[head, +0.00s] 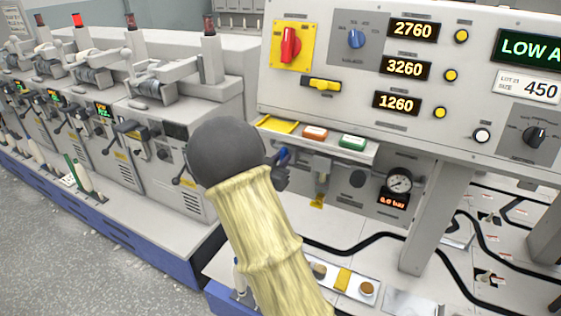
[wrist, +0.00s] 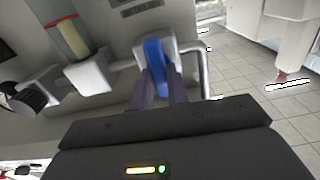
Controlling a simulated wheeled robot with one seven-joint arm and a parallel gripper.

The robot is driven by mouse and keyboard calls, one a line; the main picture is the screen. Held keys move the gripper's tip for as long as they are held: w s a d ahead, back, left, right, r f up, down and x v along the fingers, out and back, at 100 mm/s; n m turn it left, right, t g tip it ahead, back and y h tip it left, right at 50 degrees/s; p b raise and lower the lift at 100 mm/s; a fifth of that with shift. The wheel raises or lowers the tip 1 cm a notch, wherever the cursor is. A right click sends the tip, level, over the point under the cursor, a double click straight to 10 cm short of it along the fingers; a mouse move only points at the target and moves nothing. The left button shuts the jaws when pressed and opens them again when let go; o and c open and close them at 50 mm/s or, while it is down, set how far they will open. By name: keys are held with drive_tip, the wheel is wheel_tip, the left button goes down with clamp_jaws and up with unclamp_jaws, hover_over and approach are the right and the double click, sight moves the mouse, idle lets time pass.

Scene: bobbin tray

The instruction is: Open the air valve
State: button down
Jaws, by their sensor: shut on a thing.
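The air valve has a blue lever handle (head: 283,154), partly hidden behind my arm's dark round end in the head view. In the wrist view the blue handle (wrist: 154,58) stands between the two dark fingers of my gripper (wrist: 158,88). The fingers are shut on it. In the head view only a little of my gripper (head: 280,178) shows, beside the valve under the panel's shelf. A round pressure gauge (head: 398,181) sits to the right of the valve, with a small orange bar readout (head: 394,201) below it; its first digit is hard to read.
The control panel (head: 390,140) overhangs the valve, with a red rotary switch (head: 290,45) and a cut-off "LOW A" display (head: 530,48). A shelf with coloured tags (head: 315,133) lies just above. Winding machines (head: 150,120) stand left. A grey post (head: 432,225) stands right.

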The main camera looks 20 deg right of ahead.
drive_tip(key=shift+f, duration=0.15)
drive_tip(key=m+b, duration=0.5)
drive_tip(key=b, duration=0.2)
drive_tip(key=m+b, duration=1.2)
drive_tip(key=b, duration=0.1)
drive_tip(key=shift+s+d+f+b, duration=0.2)
drive_tip(key=shift+s+f+b, duration=0.1)
drive_tip(key=shift+f, duration=0.05)
drive_tip(key=shift+m, duration=0.3)
drive_tip(key=c, duration=1.4)
unclamp_jaws()
drive_tip(key=shift+o, duration=0.2)
drive_tip(key=shift+r, duration=0.1)
drive_tip(key=shift+a, duration=0.1)
